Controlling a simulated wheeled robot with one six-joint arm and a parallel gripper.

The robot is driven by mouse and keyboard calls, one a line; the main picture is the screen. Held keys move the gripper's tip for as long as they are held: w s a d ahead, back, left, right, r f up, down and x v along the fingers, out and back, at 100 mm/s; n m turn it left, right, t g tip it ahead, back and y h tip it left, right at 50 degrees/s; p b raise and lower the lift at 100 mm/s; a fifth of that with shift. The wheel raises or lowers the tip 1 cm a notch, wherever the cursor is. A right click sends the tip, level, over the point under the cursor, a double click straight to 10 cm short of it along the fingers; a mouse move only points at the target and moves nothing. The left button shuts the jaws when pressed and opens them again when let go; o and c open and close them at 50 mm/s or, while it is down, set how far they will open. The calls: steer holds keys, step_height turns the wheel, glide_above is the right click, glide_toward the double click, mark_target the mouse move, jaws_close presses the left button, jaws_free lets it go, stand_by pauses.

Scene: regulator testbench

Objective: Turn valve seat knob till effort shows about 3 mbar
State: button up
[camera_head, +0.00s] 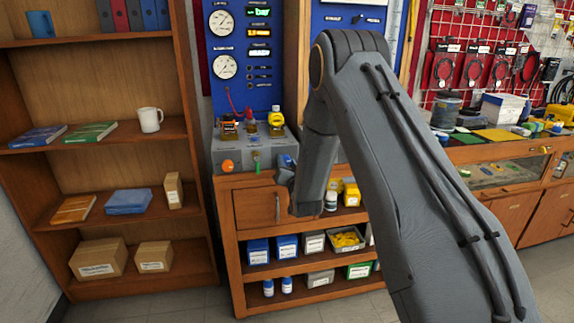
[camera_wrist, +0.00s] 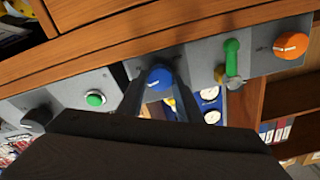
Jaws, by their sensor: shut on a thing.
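My gripper (camera_wrist: 157,88) is shut on a round blue knob (camera_wrist: 159,77) on the front of the grey bench unit, with one finger on each side of it. The knob's label cannot be read, so I cannot tell whether it is the valve seat knob. In the head view my gripper is mostly hidden behind my wrist, at the right end of the grey unit (camera_head: 232,153). The blue panel (camera_head: 236,88) above has two white dials (camera_head: 221,22) and several lit displays (camera_head: 259,32). Their digits are too small to read surely.
On the unit's front, an orange knob (camera_wrist: 291,46) and green lever (camera_wrist: 232,58) are on one side of the blue knob; a green button (camera_wrist: 95,98) and black knob (camera_wrist: 37,117) are on the other. Brass fittings and a yellow gauge (camera_head: 276,118) stand on top. A wooden shelf is below.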

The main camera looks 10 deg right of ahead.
steer(key=shift+f, duration=0.1)
steer(key=o, duration=0.8)
steer(key=shift+a, duration=0.1)
steer(key=shift+c, duration=0.2)
steer(key=shift+s, duration=0.15)
steer(key=s+b, duration=0.1)
steer(key=s, duration=0.6)
steer(key=shift+s, duration=0.3)
